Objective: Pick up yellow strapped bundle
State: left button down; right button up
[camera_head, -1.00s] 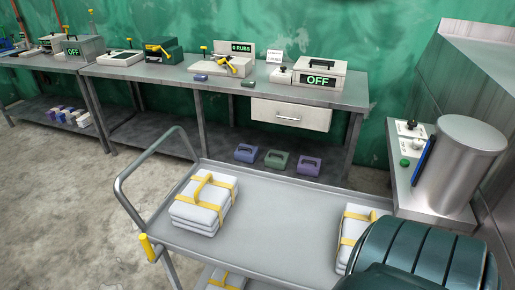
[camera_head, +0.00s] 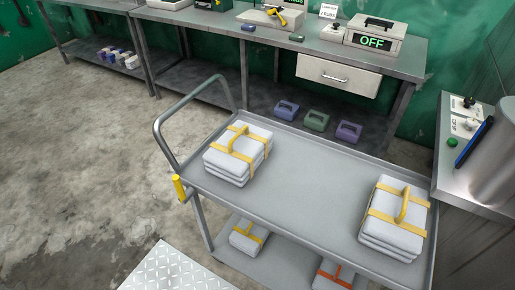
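A white folded bundle with yellow straps and a yellow handle (camera_head: 238,153) sits at the left end of the grey cart's top tray (camera_head: 300,190). A second yellow-strapped bundle (camera_head: 395,217) sits at the right end of the same tray. A third yellow-strapped bundle (camera_head: 248,236) lies on the cart's lower shelf, partly under the top tray. An orange-strapped bundle (camera_head: 335,277) is also on the lower shelf, cut by the bottom edge. Neither of my grippers shows in the head view.
The cart has a bent push handle (camera_head: 160,118) at its left. A workbench (camera_head: 400,62) with boxes stands behind, and several coloured blocks (camera_head: 316,120) lie on its lower shelf. A metal side counter (camera_head: 470,185) is at right. Concrete floor is clear at left.

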aim_at(234, 158)
jog(key=j, duration=0.5)
jog(key=i+j, duration=0.15)
jog(key=j, duration=0.9)
jog(key=z, duration=1.6)
jog(key=i+j, duration=0.05)
jog(key=j, duration=0.05)
